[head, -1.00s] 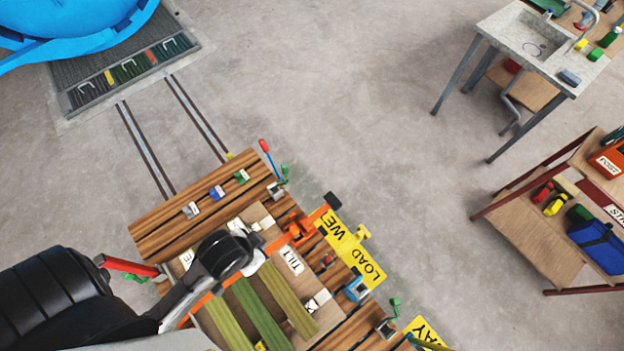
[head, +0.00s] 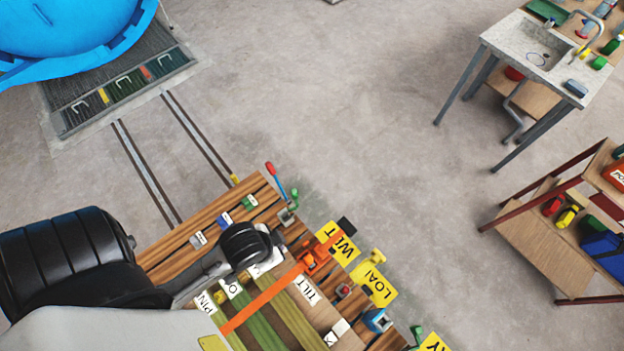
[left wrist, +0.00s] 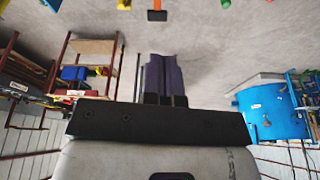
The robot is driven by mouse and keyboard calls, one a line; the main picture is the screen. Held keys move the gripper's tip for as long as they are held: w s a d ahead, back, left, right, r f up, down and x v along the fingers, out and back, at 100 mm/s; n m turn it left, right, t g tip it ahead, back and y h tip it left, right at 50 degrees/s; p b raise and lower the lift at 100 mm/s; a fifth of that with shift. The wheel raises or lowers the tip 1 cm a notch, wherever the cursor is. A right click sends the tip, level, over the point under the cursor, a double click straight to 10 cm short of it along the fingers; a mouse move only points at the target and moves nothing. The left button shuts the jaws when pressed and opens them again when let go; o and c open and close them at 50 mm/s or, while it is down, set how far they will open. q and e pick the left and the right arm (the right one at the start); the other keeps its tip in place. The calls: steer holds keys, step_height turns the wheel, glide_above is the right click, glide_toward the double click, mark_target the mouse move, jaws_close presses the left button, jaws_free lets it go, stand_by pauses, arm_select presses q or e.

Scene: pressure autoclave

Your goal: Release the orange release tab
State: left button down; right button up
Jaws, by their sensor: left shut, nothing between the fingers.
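An orange strap (head: 262,302) runs diagonally across green and olive slats on the wooden bench. At its far end is an orange buckle-like part (head: 313,260), where the release tab seems to be; the tab itself is too small to make out. Beyond it the strap ends in a black block (head: 346,226); a similar block shows at the top of the left wrist view (left wrist: 157,16). My left gripper (left wrist: 165,58) is shut and empty, its purple fingers together. In the head view my left arm hangs over the bench left of the buckle, and its fingers cannot be made out. My right gripper is not in view.
Yellow labels (head: 375,284) and a yellow knob (head: 374,258) are beside the buckle. Rails (head: 148,172) lead to a blue vessel (head: 70,35). A sink table (head: 535,45) and shelf stand right, with open floor between.

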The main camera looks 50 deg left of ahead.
arm_select(q)
steer(key=w+d+f+m+g+h+b, duration=0.1)
steer(key=w+d+f+m+g+b, duration=0.25)
steer(key=d+f+m+b, duration=0.55)
steer(key=w+d+f+m+g+b, duration=0.2)
steer(key=w+d+f+m+b, duration=0.25)
steer(key=d+f+m, duration=0.85)
steer(key=w+a+f+m+g+y+b, duration=0.2)
steer(key=w+a+f+m+y+b, duration=0.5)
steer(key=a+f+m, duration=0.5)
steer(key=shift+w+a+f+m+b, duration=0.3)
steer(key=shift+w+a+m+b, duration=0.4)
steer(key=shift+w+a+b, duration=0.25)
steer(key=shift+s, duration=0.2)
glide_toward(305, 247)
steer(key=f, duration=0.1)
steer(key=s+d+f, duration=0.1)
steer(key=f, duration=0.1)
steer(key=s+f, duration=0.1)
steer(key=shift+d+f, duration=0.15)
steer(key=shift+d, duration=0.2)
steer(key=a+p, duration=0.1)
steer(key=a, duration=0.2)
steer(key=shift+w+a, duration=0.15)
steer(key=shift+a, duration=0.3)
